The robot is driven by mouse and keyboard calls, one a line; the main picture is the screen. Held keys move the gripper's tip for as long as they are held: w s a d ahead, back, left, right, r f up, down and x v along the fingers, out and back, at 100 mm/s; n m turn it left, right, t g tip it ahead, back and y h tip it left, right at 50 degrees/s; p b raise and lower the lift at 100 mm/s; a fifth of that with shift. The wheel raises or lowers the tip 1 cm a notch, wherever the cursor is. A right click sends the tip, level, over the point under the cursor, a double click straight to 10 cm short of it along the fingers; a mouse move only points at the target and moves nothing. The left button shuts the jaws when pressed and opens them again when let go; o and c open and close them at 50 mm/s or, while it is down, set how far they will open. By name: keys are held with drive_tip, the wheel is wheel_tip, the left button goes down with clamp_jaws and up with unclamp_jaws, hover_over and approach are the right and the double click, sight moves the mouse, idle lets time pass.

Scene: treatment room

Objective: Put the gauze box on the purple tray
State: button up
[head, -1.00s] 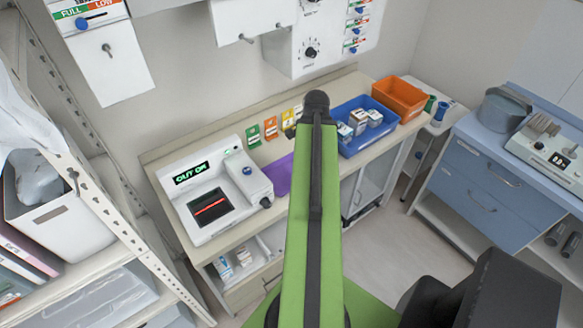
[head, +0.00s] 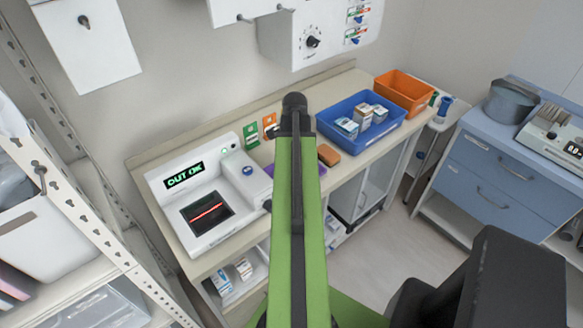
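Several small white and blue boxes, including one (head: 346,128), stand in a blue bin (head: 388,131) right of my arm. More small boxes, including one (head: 221,282), sit on the shelf under the counter. The labels are too small to tell which is the gauze box. My arm reaches up the middle of the view, but my gripper's fingers do not show.
A white machine (head: 205,200) with a lit display stands left of the purple tray. A brown block (head: 328,155) lies just right of my arm. An orange bin (head: 404,92) is behind the blue bin. A shelf rack (head: 90,220) stands at left, blue drawers (head: 500,180) at right.

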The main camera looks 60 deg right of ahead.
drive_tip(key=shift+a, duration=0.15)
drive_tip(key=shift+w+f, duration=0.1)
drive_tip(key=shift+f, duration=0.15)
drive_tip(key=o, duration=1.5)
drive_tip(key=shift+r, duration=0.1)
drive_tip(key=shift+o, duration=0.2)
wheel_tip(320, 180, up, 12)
drive_tip(key=p, duration=1.2)
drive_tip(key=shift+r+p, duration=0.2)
drive_tip(key=shift+p, duration=0.1)
